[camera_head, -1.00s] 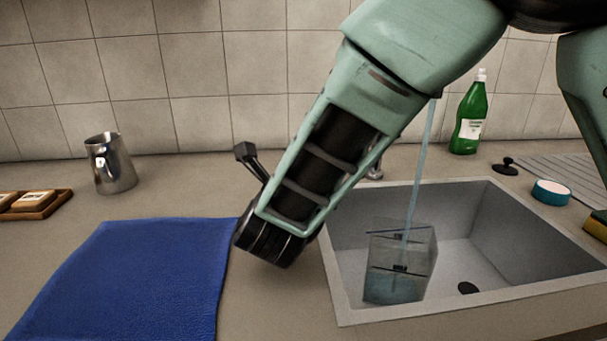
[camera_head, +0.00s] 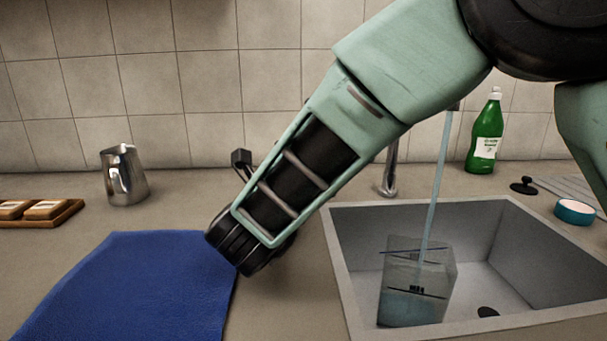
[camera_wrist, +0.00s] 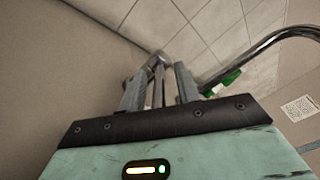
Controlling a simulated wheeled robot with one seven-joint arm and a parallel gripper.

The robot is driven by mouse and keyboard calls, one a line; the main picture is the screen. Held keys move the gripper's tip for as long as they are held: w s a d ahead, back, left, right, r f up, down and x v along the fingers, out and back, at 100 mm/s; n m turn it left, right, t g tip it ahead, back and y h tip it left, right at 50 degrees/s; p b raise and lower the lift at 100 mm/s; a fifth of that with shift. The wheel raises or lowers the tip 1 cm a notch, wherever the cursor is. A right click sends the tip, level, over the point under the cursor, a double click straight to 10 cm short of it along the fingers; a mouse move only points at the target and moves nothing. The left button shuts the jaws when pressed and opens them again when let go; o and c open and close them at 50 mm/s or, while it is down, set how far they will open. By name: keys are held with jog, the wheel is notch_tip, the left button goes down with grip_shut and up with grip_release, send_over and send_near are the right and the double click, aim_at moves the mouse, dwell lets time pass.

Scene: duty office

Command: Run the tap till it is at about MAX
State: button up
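A clear container (camera_head: 440,272) stands in the grey sink (camera_head: 520,235) under a running water stream (camera_head: 436,185). It has two dark marks, one near the top and one lower. The bluish water (camera_head: 405,308) inside stands around the lower mark, well below the upper one. The tap's post (camera_head: 389,178) shows behind my arm, and its curved spout (camera_wrist: 285,35) shows in the wrist view. My gripper (camera_wrist: 158,78) has its fingers apart, with the tap's slim metal lever (camera_wrist: 158,92) between them. Contact is unclear. The head view hides my gripper behind my arm.
A blue cloth (camera_head: 130,285) lies left of the sink. A metal jug (camera_head: 124,176) and a wooden tray (camera_head: 40,219) of soap-like blocks stand further left.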

jog(key=b+v, duration=0.1)
jog(key=v, duration=1.6)
jog(key=shift+s+a, duration=0.15)
dwell(2.9)
